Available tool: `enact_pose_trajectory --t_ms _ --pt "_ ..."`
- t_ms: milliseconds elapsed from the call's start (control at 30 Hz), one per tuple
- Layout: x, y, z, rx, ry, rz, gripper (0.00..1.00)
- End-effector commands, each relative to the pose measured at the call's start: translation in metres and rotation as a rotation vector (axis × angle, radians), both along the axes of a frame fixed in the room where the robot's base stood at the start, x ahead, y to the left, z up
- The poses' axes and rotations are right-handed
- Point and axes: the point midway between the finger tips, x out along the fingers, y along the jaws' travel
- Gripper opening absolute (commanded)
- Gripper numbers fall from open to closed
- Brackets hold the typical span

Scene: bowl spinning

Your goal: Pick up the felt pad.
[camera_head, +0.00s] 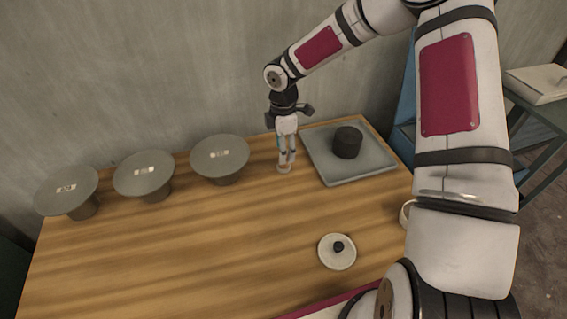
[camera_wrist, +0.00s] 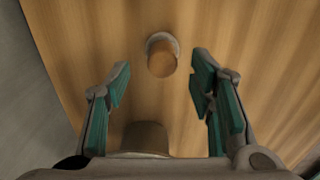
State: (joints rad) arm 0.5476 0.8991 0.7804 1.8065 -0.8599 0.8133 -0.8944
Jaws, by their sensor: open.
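A small round tan piece with a pale grey edge (camera_wrist: 162,58) sits on the wood in the wrist view, ahead of and between my fingertips. I take it for the felt pad, but its material is not clear. In the head view it shows as a small pale round (camera_head: 284,170) at the tips of my gripper (camera_head: 286,160). My gripper points down there. In the wrist view my gripper (camera_wrist: 160,82) is open, with green-padded fingers apart and nothing held between them. Whether the fingertips touch the piece cannot be told.
Three grey discs on stands (camera_head: 219,154) line the table's back left. A grey square tray (camera_head: 325,170) with a dark cylinder (camera_head: 347,143) lies right of my gripper. A white dish (camera_head: 337,262) with a small dark piece (camera_head: 338,246) lies nearer. The wooden table (camera_head: 190,240) is clear at front left.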

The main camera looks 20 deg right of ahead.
Motion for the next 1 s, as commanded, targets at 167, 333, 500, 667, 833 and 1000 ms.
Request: enact_pose_trajectory --t_ms 167,333,500,667,833,1000 --pt "-0.004 0.000 -0.025 0.002 0.005 0.000 0.49" --pt "-0.003 -0.001 -0.044 0.001 0.003 -0.001 0.49" --pt "-0.002 -0.001 -0.048 0.000 0.001 -0.001 0.49" --pt "-0.002 -0.001 -0.048 0.000 0.001 -0.001 0.43" --pt "-0.002 -0.001 -0.048 0.000 0.001 -0.001 0.04" --pt "-0.002 -0.001 -0.048 0.000 0.002 -0.001 0.00"
